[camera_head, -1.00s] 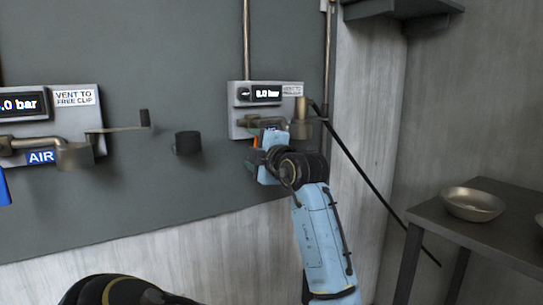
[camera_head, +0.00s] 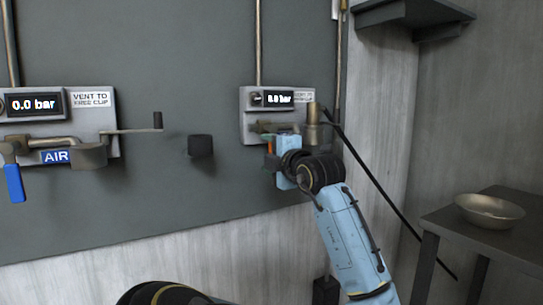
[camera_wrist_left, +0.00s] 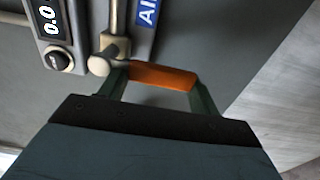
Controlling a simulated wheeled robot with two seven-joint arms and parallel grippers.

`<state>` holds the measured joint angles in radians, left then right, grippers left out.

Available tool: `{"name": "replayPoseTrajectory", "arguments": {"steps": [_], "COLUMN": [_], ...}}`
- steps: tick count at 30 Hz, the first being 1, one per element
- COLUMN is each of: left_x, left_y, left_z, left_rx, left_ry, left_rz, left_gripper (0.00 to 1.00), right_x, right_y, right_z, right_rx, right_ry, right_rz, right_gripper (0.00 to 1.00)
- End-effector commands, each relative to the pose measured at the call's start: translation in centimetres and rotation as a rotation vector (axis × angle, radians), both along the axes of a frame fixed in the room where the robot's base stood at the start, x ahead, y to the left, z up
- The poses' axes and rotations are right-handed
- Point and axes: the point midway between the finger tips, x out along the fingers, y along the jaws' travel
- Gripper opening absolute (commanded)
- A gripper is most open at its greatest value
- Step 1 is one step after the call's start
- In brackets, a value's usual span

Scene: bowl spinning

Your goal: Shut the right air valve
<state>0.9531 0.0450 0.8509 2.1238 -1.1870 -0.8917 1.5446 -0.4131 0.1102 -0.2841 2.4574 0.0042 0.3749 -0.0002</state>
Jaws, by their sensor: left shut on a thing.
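The right air valve is on the right panel (camera_head: 248,118), whose display seems to read 0.0 bar. Its orange handle (camera_wrist_left: 162,76) shows clearly in the left wrist view, and only a sliver of it (camera_head: 270,147) shows in the head view. The handle lies across the line of the metal pipe (camera_wrist_left: 117,25) and hangs down from the valve. My left gripper (camera_head: 275,155) is shut on the orange handle, with a green finger at each end of it in the wrist view (camera_wrist_left: 158,88). My right gripper is not in view.
A left panel (camera_head: 110,130) reads 0.0 bar, and its blue handle (camera_head: 14,182) hangs down. A dark block (camera_head: 200,146) sticks out of the wall between the panels. A dark table (camera_head: 450,225) with a metal bowl (camera_head: 489,210) stands at the right.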

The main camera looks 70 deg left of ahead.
Motion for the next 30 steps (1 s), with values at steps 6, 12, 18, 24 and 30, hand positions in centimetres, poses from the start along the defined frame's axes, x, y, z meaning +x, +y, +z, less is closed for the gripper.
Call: {"name": "replayPoseTrajectory", "arguments": {"steps": [6,12,18,24,30], "left_x": [0.1,0.1,0.1,0.6,1.3], "left_y": [0.0,0.0,-0.3,-2.8,-7.0], "left_z": [0.0,0.0,0.0,0.1,0.1], "left_rx": [-0.001,0.000,0.000,-0.002,-0.002], "left_ry": [-0.010,-0.006,-0.004,-0.004,-0.004], "left_rz": [-0.004,-0.003,-0.003,-0.007,-0.009], "left_gripper": [0.77,0.85,0.85,0.85,0.85], "right_x": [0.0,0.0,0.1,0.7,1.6], "right_y": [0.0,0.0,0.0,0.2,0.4], "right_z": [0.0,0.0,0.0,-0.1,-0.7], "right_rx": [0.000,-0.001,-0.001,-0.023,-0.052], "right_ry": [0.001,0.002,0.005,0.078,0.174], "right_rz": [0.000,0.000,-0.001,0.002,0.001], "right_gripper": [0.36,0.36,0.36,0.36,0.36]}}
